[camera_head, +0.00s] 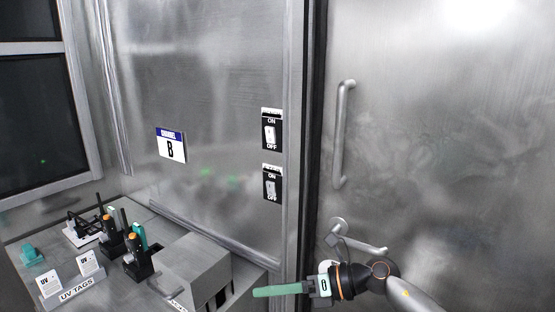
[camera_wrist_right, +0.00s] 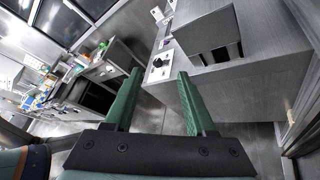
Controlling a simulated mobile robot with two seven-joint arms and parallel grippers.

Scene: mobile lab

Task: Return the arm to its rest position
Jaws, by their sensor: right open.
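My right arm comes in from the bottom right of the head view, in front of the metal door (camera_head: 440,150). Its right gripper (camera_head: 262,291) points left, with green fingers near the front corner of the metal counter. In the right wrist view the two green fingers (camera_wrist_right: 158,100) stand apart with nothing between them, so the gripper is open and empty. My left gripper is in neither view.
A grey metal box (camera_head: 195,262) stands on the counter, left of the right gripper. Radios (camera_head: 137,262) and a UV tags holder (camera_head: 75,287) stand farther left. The door has a vertical handle (camera_head: 342,135) and a lever (camera_head: 360,246) close to my right arm. Two switches (camera_head: 270,135) are on the wall.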

